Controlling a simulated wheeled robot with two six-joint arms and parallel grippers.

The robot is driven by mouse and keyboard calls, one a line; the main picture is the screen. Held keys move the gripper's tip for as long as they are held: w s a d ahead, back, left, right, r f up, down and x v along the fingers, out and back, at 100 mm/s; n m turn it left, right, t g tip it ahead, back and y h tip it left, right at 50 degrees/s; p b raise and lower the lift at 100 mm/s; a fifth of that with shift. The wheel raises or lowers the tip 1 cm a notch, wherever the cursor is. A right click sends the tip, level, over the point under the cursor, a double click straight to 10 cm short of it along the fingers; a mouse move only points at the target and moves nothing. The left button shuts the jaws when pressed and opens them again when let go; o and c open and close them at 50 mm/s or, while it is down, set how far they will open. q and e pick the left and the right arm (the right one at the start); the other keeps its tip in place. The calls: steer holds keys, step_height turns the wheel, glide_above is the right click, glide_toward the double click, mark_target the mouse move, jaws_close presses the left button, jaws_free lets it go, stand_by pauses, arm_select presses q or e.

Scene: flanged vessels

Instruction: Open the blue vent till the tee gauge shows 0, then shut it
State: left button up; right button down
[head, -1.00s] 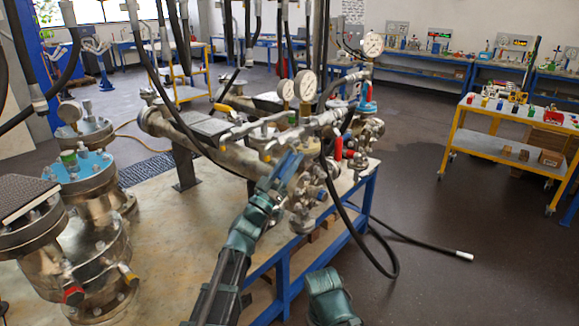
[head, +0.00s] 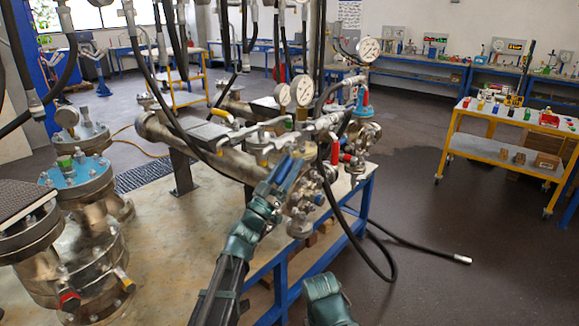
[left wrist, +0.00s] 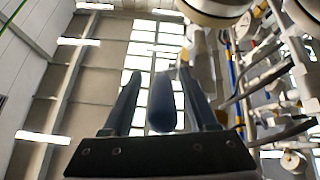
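My left gripper (head: 291,168) reaches into the pipework on the bench. In the left wrist view its two fingers (left wrist: 162,78) stand apart, with a blue rounded handle (left wrist: 162,104) between them and gaps at both sides. This may be the blue vent; in the head view the fingers hide it. Another small blue knob (head: 319,197) shows to the right of the gripper. Two white dial gauges, one (head: 303,90) beside the other (head: 283,94), stand above the pipework, and a third gauge (head: 368,49) stands farther right. Which is the tee gauge and what they read, I cannot tell. My right gripper is out of view.
A red handle (head: 335,152) is just right of my left gripper. Black hoses hang in front of the pipework, and one (head: 420,246) trails on the floor. Flanged vessels (head: 85,190) stand at left. A yellow cart (head: 500,140) stands at right, with clear floor before it.

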arm_select(q)
steer(key=b+v, duration=0.8)
steer(key=v, duration=0.5)
steer(key=shift+s+a+f, duration=0.2)
steer(key=shift+s+a, duration=0.05)
